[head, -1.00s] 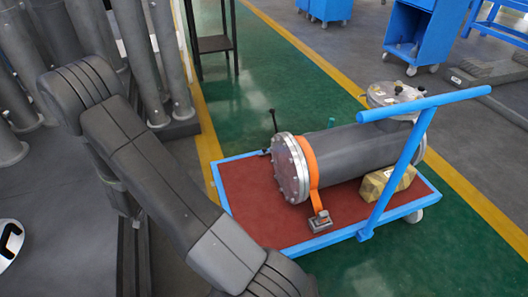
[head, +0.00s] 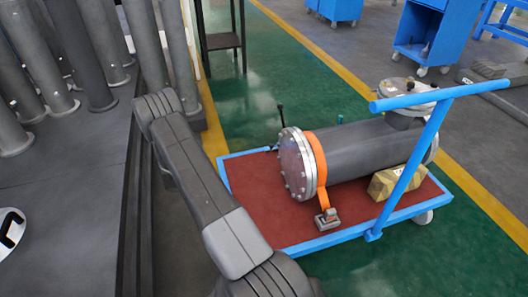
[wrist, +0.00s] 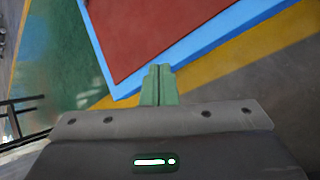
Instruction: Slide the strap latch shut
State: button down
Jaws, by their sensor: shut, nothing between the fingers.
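In the head view an orange strap (head: 319,165) runs around the grey flanged shell (head: 368,153) near its bolted end flange (head: 297,165). The strap's grey latch (head: 327,220) hangs at its lower end, over the red deck of the cart. It is too small to tell its slide position. My gripper (wrist: 158,68) shows in the wrist view with its two green fingers together and nothing between them. It points toward the cart's blue edge and red deck, apart from the latch, which is out of the wrist view. My gripper is not visible in the head view.
The shell lies on a blue-framed cart with a red deck (head: 250,190). The blue push handle (head: 408,170) rises on the right. A yellowish block (head: 392,183) sits under the shell. Grey pipes stand at the left. Green floor lies behind the cart.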

jog(key=w+d+n+t+h, duration=0.1)
jog(key=w+d+n, duration=0.2)
jog(key=w, duration=0.1)
jog(key=w+d+f+n+t+h+b, duration=0.1)
jog(key=w+d+n, duration=0.2)
jog(key=w, duration=0.1)
jog(key=w+d+f+n+t+h+b, duration=0.1)
jog(key=w+d+n+t+h, duration=0.1)
jog(key=w+d+n, duration=0.1)
jog(key=shift+w+d+f+n, duration=0.15)
jog(key=shift+w+n, duration=0.25)
jog(key=shift+w, duration=0.25)
jog(key=shift+w+d+n+t+h, duration=0.3)
jog(key=shift+w+d+n, duration=0.05)
jog(key=shift+w+n, duration=0.15)
jog(key=b, duration=0.5)
send_near(272, 148)
jog(key=w, duration=0.1)
jog(key=w+d+f, duration=0.2)
jog(key=shift+w+d, duration=0.15)
jog(key=shift+w, duration=0.15)
jog(key=shift+w+d+r, duration=0.1)
jog(key=shift+w+d, duration=0.4)
